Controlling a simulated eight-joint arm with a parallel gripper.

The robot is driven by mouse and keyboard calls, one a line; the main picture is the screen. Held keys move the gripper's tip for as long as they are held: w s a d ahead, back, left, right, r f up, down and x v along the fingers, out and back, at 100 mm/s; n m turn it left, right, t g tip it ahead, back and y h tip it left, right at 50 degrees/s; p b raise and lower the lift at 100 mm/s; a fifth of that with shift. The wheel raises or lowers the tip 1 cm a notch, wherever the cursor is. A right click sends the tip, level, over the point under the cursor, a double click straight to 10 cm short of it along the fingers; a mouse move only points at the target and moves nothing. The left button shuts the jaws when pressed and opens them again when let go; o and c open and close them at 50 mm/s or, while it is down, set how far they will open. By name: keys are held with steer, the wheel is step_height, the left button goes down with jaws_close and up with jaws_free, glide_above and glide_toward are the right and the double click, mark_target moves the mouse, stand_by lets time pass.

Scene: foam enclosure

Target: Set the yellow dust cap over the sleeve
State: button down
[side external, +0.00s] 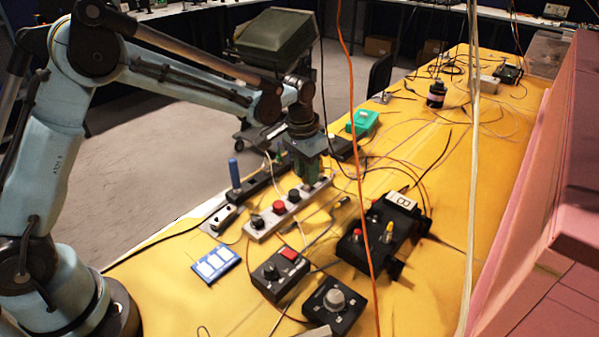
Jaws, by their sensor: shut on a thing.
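My gripper (308,178) points down over the far end of a grey strip. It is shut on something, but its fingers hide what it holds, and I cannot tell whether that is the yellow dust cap. A small yellow cap-like piece (388,233) stands upright on a black box to the right, apart from my gripper. I cannot tell whether it is the dust cap. I cannot pick out the sleeve with certainty.
The grey strip (268,225) bears black and red knobs. The black box (372,248) also carries a red-topped piece. Two black control boxes, one with a grey knob (335,300), stand in front. An orange cable (352,120) hangs across the view. A pink foam wall (545,220) bounds the right.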

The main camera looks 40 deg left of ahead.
steer(key=shift+f, duration=0.85)
steer(key=c, duration=0.8)
jaws_free()
steer(key=r, duration=0.4)
steer(key=s+r, duration=0.1)
steer(key=r, duration=0.7)
steer(key=shift+s+a, duration=0.15)
steer(key=shift+s, duration=0.05)
